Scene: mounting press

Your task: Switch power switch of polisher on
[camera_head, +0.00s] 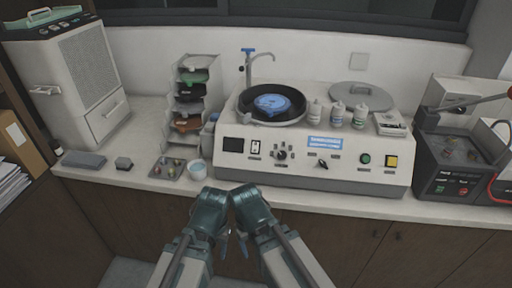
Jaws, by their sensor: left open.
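The polisher (310,178) is a white benchtop machine with a round black bowl and a blue disc (271,104) on top. Its front panel has a dark display at the left, and beside it a small white rocker switch (256,147). The rocker's position is too small to tell. My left gripper (212,214) is open, in front of and below the counter edge, apart from the polisher. My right gripper (251,210) is close beside it at the same height; its fingers are not clear enough to tell open from shut.
A dark machine (450,170) with a lever stands at right.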

